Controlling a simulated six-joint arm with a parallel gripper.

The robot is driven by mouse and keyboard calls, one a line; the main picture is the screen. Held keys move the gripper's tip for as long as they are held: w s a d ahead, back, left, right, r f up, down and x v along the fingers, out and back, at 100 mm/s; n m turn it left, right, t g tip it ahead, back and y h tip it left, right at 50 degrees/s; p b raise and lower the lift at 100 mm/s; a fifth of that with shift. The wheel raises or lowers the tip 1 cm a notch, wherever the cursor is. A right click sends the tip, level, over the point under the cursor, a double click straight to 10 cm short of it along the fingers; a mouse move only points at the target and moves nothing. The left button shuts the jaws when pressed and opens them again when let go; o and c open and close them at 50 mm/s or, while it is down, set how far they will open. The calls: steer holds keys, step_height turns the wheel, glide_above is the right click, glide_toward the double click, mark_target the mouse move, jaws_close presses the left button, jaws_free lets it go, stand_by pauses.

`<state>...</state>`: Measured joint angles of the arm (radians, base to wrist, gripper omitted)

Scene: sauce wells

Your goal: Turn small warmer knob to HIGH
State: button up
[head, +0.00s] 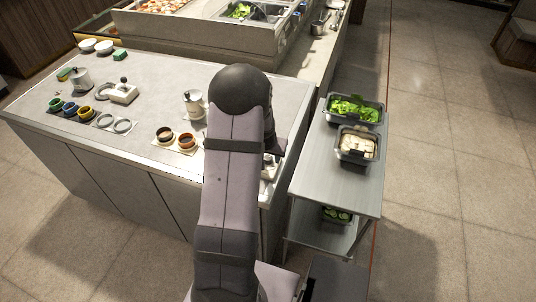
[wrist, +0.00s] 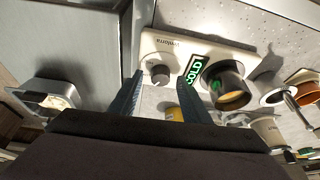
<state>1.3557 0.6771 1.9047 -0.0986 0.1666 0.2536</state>
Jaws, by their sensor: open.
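The small warmer (wrist: 208,52) is a pale, rounded-corner unit in the wrist view, with a grey round knob (wrist: 160,75) on a white dial. Its display (wrist: 194,69) glows green and reads COLD. A dark round well or pot (wrist: 226,84) with yellow contents sits at its other end. My gripper (wrist: 160,86) is open, its two dark fingers on either side of the knob in the picture. I cannot tell whether they touch it, and the knob's pointer setting is too small to read. In the head view my arm hides the gripper and most of this area.
The grey counter (head: 160,75) holds sauce cups (head: 70,108) and a two-well holder (head: 176,142). A metal cart (head: 318,185) with food pans (head: 356,145) stands right of it, across a gap. More cups and a ladle crowd the wrist view's right side.

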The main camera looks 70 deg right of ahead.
steer(key=shift+f, duration=0.15)
steer(key=c, duration=1)
steer(key=shift+c, duration=0.2)
